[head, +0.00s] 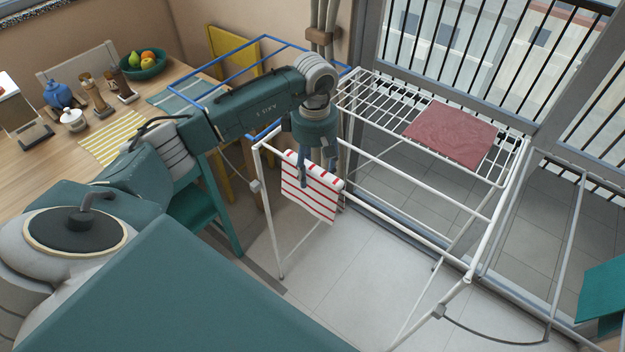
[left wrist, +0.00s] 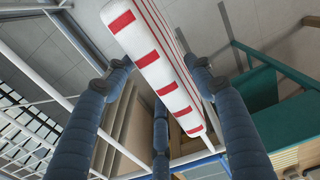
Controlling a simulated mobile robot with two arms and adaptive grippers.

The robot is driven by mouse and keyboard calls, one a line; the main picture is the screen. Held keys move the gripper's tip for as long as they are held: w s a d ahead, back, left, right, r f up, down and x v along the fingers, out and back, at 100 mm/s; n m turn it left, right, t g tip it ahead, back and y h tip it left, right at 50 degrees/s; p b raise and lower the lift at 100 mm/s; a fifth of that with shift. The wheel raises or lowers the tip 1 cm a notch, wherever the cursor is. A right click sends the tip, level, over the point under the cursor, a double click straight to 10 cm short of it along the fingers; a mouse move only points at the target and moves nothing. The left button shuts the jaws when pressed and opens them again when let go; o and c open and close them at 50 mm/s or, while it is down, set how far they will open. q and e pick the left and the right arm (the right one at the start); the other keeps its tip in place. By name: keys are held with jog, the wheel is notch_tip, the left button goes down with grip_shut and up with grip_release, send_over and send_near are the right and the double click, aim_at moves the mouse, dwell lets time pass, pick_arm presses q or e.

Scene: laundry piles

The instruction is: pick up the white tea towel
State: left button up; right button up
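The white tea towel (head: 312,188) has red stripes and hangs folded over a white rail at the left end of the drying rack. My left gripper (head: 317,172) points down at it from above, partly in front of it. In the left wrist view the towel (left wrist: 150,62) runs between the spread blue fingers of the gripper (left wrist: 161,75). The fingers are open, with visible gaps on the left and right of the cloth. Whether any finger touches it I cannot tell. My right gripper is not in view.
The white drying rack (head: 437,167) stands before the balcony window, with a dark red cloth (head: 452,132) on its top. A wooden table (head: 30,178) with a fruit bowl (head: 143,65) and jars is at the left. A yellow chair (head: 232,50) and teal chair (head: 222,200) stand nearby.

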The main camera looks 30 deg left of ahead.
pick_arm(q)
jog(key=c, duration=0.9)
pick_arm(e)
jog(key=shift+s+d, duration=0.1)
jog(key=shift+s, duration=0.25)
pick_arm(q)
jog(key=shift+r, duration=0.1)
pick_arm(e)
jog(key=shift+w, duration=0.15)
